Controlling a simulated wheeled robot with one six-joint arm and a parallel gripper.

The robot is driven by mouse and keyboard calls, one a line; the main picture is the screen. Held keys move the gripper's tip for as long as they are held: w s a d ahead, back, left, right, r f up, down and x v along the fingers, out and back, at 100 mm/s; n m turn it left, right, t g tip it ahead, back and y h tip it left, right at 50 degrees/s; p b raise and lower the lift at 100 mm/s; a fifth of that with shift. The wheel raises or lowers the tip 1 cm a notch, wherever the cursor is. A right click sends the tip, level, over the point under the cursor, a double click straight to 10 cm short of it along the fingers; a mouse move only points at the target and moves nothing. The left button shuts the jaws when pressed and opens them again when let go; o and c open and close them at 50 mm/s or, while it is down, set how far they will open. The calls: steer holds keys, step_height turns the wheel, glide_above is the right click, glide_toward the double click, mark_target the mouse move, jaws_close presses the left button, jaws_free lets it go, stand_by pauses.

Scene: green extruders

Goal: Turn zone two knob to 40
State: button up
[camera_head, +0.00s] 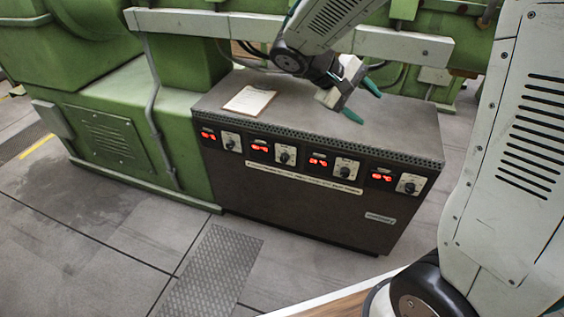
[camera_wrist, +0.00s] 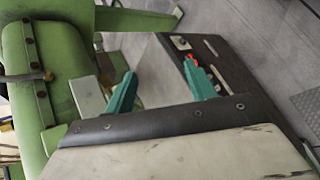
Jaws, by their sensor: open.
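A dark control cabinet (camera_head: 310,214) has a row of several red displays along its top front, each with a knob to its right. The second knob from the left (camera_head: 285,155) is black on a white square plate; its setting is too small to read. The zone labels are also too small to read. My gripper (camera_head: 362,102) is above the right part of the cabinet top, behind the row of knobs and apart from them. Its teal fingers are open and empty. The wrist view shows the fingers (camera_wrist: 160,90) apart, with one knob plate (camera_wrist: 180,42) beyond them.
A sheet of paper (camera_head: 249,101) lies on the cabinet top at the left. Green machines (camera_head: 110,135) stand to the left and behind. A grey beam (camera_head: 400,45) runs behind the cabinet. The floor (camera_head: 120,240) in front is clear, with a metal plate (camera_head: 215,270) on it.

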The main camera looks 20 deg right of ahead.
steer(key=w+a+f+n+t+h, duration=0.3)
steer(key=w+f, duration=0.6)
steer(key=w+a+f+n+t+h, duration=0.3)
steer(key=w+f, duration=0.5)
steer(key=w, duration=0.1)
steer(key=n+t+y, duration=0.4)
steer(key=n+t, duration=0.4)
steer(key=t, duration=0.2)
glide_toward(283, 160)
steer(key=x, duration=0.9)
steer(key=shift+w+d, duration=0.1)
steer(key=shift+w, duration=0.05)
steer(key=c, duration=1)
